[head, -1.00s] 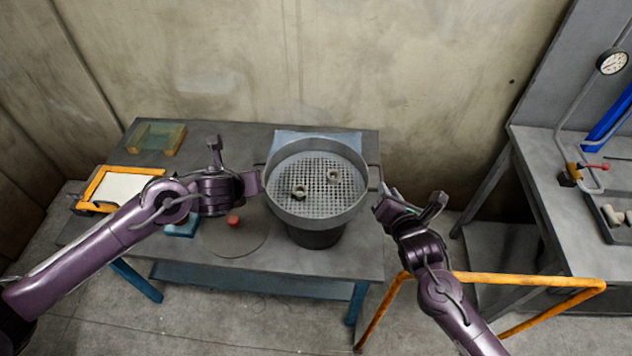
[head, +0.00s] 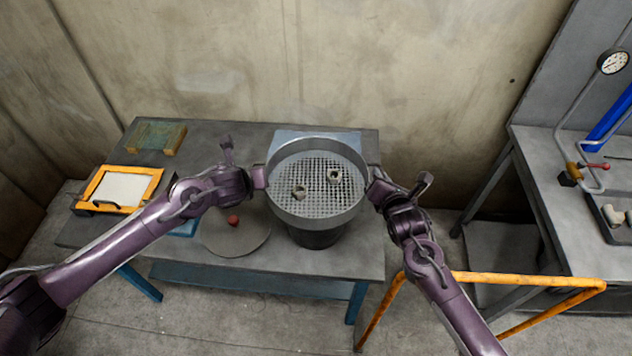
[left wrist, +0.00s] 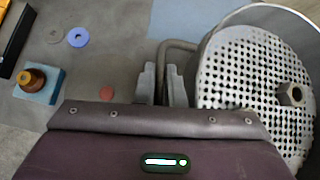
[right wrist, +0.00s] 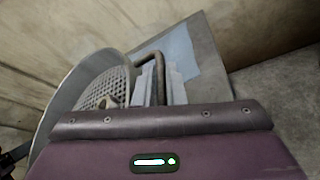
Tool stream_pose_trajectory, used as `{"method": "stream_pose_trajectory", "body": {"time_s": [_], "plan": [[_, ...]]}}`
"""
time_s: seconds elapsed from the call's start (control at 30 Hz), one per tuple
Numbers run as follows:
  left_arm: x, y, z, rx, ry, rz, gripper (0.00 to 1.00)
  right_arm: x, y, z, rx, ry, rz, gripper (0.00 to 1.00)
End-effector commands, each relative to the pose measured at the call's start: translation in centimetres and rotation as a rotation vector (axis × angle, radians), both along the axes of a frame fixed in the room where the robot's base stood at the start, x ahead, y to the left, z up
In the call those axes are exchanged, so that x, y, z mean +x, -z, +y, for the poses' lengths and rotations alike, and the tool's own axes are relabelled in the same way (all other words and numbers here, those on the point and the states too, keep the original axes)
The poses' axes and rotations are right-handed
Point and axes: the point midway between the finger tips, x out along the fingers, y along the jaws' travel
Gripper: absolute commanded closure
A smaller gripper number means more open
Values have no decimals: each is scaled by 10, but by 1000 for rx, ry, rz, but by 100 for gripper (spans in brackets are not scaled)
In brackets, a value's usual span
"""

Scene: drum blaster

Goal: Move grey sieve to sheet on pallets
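The grey sieve (head: 316,210) is a round pan with a perforated bottom. It sits on top of a dark drum-like bucket (head: 315,239) on the table, with nuts (head: 334,176) inside. A bent handle sticks out on each side. My left gripper (head: 262,178) is at its left handle; in the left wrist view the fingers (left wrist: 162,85) are close together with the handle between them. My right gripper (head: 372,184) is at the right handle; in the right wrist view that handle runs between the close fingers (right wrist: 160,85). A pale blue sheet (head: 287,137) lies behind the sieve, partly hidden.
An orange rail (head: 520,278) stands at right, before a second bench (head: 560,190). A concrete wall is behind.

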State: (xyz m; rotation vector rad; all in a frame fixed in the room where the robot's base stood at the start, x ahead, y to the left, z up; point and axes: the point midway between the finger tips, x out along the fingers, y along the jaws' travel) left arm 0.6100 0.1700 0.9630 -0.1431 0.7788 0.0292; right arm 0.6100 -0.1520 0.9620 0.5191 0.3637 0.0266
Motion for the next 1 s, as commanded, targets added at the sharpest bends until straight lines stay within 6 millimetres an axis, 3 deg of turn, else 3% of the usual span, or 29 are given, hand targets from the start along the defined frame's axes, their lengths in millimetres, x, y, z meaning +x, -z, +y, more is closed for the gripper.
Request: {"method": "stream_pose_trajectory", "body": {"time_s": [0.57, 1.0], "plan": [[1, -4, 0, -1, -2, -3, 100, 0, -4, 0, -1, -1, -3, 100], [1, -42, 0, -2, -1, -4, 100, 0, -42, 0, -1, -1, -3, 100]]}}
